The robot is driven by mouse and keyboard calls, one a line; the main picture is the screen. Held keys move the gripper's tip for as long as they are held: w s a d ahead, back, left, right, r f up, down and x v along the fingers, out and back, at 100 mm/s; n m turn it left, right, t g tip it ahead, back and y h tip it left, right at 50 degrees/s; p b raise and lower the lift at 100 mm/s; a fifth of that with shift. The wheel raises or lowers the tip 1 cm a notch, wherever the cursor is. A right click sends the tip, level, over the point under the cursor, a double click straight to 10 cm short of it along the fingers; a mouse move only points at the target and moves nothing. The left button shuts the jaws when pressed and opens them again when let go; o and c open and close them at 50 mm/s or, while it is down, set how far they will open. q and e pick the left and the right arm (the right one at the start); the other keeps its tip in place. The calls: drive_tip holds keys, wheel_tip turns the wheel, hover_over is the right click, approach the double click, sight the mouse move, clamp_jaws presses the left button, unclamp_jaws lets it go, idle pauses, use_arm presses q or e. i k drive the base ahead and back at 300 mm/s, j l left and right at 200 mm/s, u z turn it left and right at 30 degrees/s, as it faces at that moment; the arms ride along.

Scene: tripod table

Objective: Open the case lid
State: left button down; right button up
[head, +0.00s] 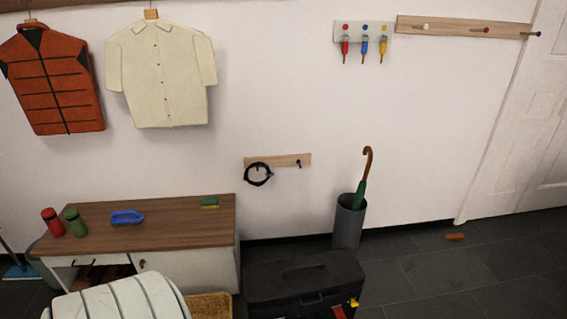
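A dark case (305,282) with a handle on its lid stands low in the head view, right of center, in front of the wall. Its lid looks closed. A small yellow part and a red part show at its front right, at the bottom edge of the picture. The lower front of the case is cut off by the frame. Neither of my grippers is in view.
A wooden-topped cabinet (165,238) stands left of the case. A wicker basket (210,305) and a white ribbed rounded object (120,302) are at the bottom left. A grey umbrella stand (347,226) is behind the case. Dark floor at the right is mostly clear.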

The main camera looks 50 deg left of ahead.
sight(275, 285)
drive_tip(key=u, duration=1.35)
